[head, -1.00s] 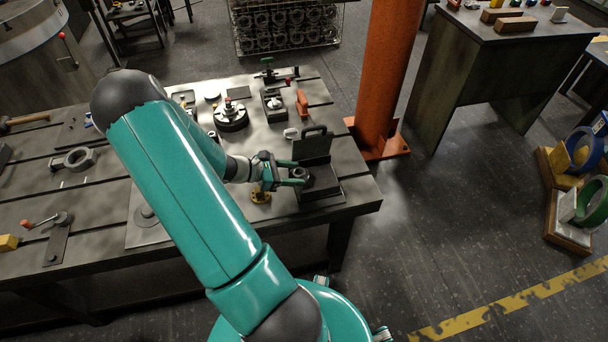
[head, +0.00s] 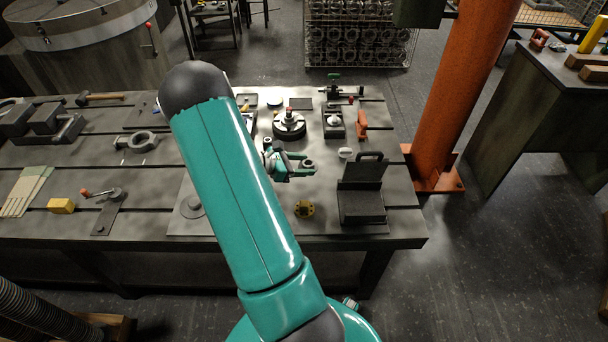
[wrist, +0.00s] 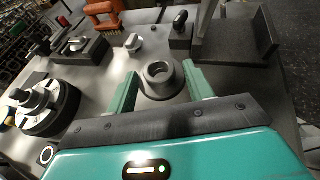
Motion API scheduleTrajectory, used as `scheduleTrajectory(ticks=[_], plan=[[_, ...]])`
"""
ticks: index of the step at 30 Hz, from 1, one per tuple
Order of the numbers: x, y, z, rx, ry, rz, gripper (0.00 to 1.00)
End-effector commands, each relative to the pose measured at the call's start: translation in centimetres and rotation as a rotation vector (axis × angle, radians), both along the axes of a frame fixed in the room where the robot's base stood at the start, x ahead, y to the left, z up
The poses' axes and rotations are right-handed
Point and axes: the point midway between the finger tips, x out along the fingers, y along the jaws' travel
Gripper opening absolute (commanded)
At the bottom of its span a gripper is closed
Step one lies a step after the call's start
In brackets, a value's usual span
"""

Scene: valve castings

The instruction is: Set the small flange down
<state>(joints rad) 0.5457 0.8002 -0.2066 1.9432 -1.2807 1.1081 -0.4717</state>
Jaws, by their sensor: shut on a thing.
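The small flange is a grey ring with a raised hub and a dark bore; in the wrist view the flange (wrist: 162,82) sits between my two green fingers. My gripper (head: 312,169) is shut on it, over the right part of the bench in the head view, where the flange (head: 309,163) shows small at the fingertips. The grey bench plate (head: 250,220) lies below. I cannot tell how high the flange is above it.
A small pale piece (head: 345,153) lies near the box. An orange column (head: 460,100) rises right of the bench.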

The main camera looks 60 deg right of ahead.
Motion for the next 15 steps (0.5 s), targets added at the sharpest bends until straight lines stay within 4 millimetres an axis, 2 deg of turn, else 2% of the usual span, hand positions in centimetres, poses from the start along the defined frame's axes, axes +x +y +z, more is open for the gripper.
scheduleTrajectory(ticks=[4, 15], plan=[[0.39, -1.13, -0.38, 0.001, -0.004, 0.042, 0.22], [0.15, -1.08, -0.38, 0.001, -0.004, 0.041, 0.22]])
